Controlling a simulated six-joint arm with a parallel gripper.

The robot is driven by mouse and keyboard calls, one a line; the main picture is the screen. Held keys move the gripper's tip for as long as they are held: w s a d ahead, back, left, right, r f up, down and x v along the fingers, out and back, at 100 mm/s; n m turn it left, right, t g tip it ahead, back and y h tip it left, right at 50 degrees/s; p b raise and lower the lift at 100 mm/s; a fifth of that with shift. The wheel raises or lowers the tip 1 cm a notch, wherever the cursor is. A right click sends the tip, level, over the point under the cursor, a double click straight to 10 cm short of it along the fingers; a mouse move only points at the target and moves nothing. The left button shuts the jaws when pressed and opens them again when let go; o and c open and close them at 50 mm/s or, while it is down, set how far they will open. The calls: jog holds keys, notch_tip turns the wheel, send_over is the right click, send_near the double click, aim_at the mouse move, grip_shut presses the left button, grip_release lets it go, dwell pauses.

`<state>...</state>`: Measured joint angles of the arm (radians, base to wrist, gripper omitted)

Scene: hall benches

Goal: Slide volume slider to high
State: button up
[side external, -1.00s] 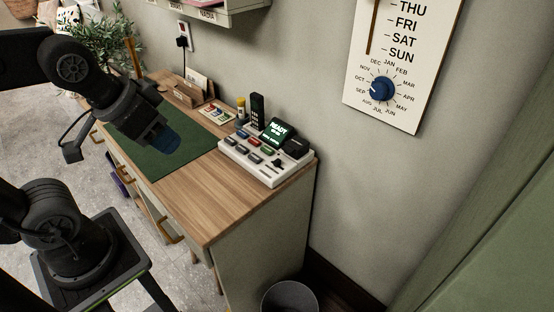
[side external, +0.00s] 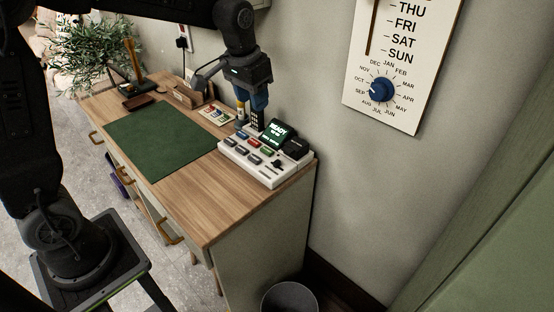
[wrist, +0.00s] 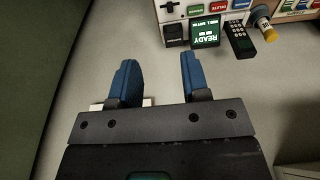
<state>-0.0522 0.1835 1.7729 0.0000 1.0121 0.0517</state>
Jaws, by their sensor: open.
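The white console (side external: 240,162) sits on the near right end of the wooden desk, with a lit "READY" screen (side external: 278,132) and several coloured buttons. A small black slider knob (side external: 278,163) is on its right part; its setting cannot be read. In the wrist view, what looks like this knob (wrist: 169,6) is at the top edge, and part of the console is cut off. My gripper (side external: 251,103) is open and empty, above the back of the console near the wall. In the wrist view its blue fingers (wrist: 157,62) are apart, with nothing between them.
A black handset (wrist: 240,40) and a yellow-capped bottle (wrist: 264,25) stand beside the console. A green mat (side external: 160,140) covers the desk's middle. The wall with a calendar board (side external: 400,60) is close behind. The desktop before the console (side external: 200,205) is clear.

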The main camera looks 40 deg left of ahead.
jog(key=g, duration=0.2)
send_near(277, 161)
notch_tip(277, 161, down, 9)
jog(key=shift+a+f, duration=0.1)
jog(key=shift+f, duration=0.1)
grip_shut()
dwell(0.4)
